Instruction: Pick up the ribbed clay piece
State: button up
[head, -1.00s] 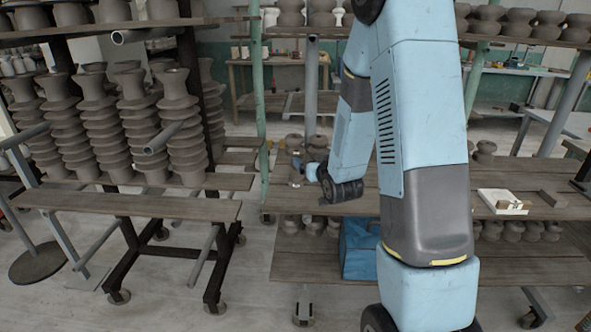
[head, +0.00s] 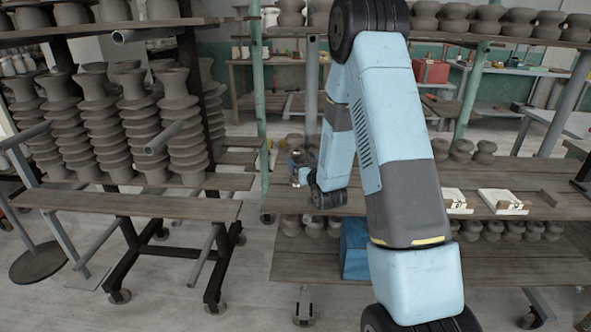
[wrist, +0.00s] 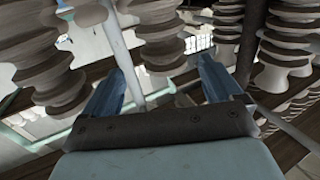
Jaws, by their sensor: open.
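Several grey-brown ribbed clay pieces (head: 98,118) stand upright in rows on the left rack's shelf in the head view. Which one the task means cannot be told. In the wrist view, ribbed pieces appear at the left (wrist: 40,60), top centre (wrist: 160,35) and right (wrist: 285,45), tilted in the picture. My gripper (wrist: 162,65) is open, with its two blue fingers spread apart and nothing held between them. In the head view my gripper is small and partly hidden by my wrist, to the right of the ribbed pieces and apart from them.
A grey rack tube (head: 163,138) sticks out in front of the ribbed pieces. A green post (head: 259,100) stands between the left rack and my gripper. White blocks (head: 503,201) lie on the right wooden shelf (head: 550,212). A blue box (head: 354,250) is below it.

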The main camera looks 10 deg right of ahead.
jog(key=shift+w+a+f, duration=0.1)
jog(key=shift+w+a, duration=0.05)
jog(key=shift+w, duration=0.85)
jog(key=shift+w+a+f, duration=0.15)
jog(key=shift+w+a, duration=0.05)
jog(key=shift+w, duration=0.8)
jog(key=shift+w+a+f, duration=0.1)
jog(key=shift+w+a, duration=0.05)
jog(key=shift+w, duration=0.85)
grip_shut()
